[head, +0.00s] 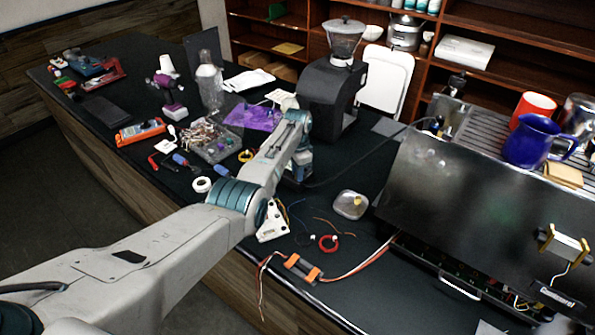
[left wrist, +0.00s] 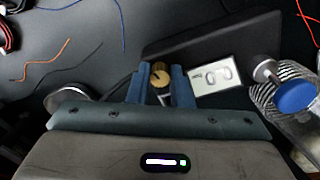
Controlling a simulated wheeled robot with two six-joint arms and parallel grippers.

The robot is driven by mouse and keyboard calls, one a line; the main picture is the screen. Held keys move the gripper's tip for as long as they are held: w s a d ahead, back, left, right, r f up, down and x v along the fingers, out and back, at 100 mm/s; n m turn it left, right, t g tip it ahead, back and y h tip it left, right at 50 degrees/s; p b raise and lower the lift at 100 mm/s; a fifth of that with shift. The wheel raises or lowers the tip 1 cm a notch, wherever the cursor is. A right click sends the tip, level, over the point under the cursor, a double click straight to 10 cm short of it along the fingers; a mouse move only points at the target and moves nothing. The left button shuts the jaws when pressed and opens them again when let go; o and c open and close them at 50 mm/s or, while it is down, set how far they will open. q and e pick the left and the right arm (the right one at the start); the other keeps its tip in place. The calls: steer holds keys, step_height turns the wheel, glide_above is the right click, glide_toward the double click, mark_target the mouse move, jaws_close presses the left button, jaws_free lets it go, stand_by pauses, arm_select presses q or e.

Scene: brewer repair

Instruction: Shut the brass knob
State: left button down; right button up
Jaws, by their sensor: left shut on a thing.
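The brass knob (left wrist: 160,73) shows in the left wrist view as a small round brass cap on a pale metal stem. My left gripper (left wrist: 159,79) is shut on it, with one blue finger on each side. In the head view my left arm reaches in from the lower left to the middle of the dark bench, and the knob cannot be made out there. My right gripper is in neither view.
A grey metal machine (head: 440,190) fills the right side, with a blue pitcher (head: 530,142) on top. A dark grinder (head: 328,97) stands behind my arm.

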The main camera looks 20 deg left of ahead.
arm_select(q)
steer(key=shift+w+r+m, duration=0.15)
steer(key=shift+m, duration=0.25)
steer(key=c, duration=1.3)
jaws_free()
steer(key=shift+r, duration=0.1)
steer(key=shift+n, duration=0.3)
